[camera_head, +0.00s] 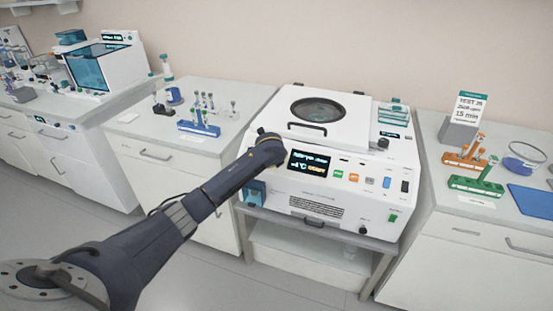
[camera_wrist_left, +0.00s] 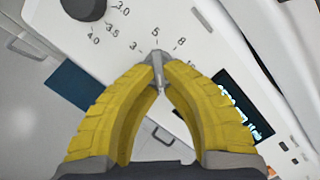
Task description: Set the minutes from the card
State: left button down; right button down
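A white benchtop machine (camera_head: 331,150) with a round-windowed lid stands in the middle of the head view. My left gripper (camera_head: 264,133) is at the left end of its front panel, hiding the controls there. In the left wrist view the yellow fingers of my left gripper close on a narrow grey knob (camera_wrist_left: 157,70). The scale around it reads 3, 5, 8 and more; the knob's upper end points near 5. A dark round knob (camera_wrist_left: 84,8) with marks 3.0 to 4.0 is at upper left. The card (camera_head: 467,108) reads "15 min" in one line. My right gripper is out of view.
The machine's lit display (camera_head: 309,163) is right beside my left gripper. The right counter holds an orange rack (camera_head: 462,161), a green rack (camera_head: 472,186), a glass dish (camera_head: 524,157) and a blue pad (camera_head: 531,201). A blue tube rack (camera_head: 199,128) stands on the left counter.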

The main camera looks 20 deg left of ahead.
pick_arm(q)
jog(key=shift+s+a+m, duration=0.1)
jog(key=shift+a+m, duration=0.1)
jog(key=shift+m, duration=1.3)
jog(key=c, duration=1.1)
grip_release()
jog(key=shift+v, duration=6)
jog(key=shift+s+f, duration=0.2)
jog(key=shift+f, duration=0.05)
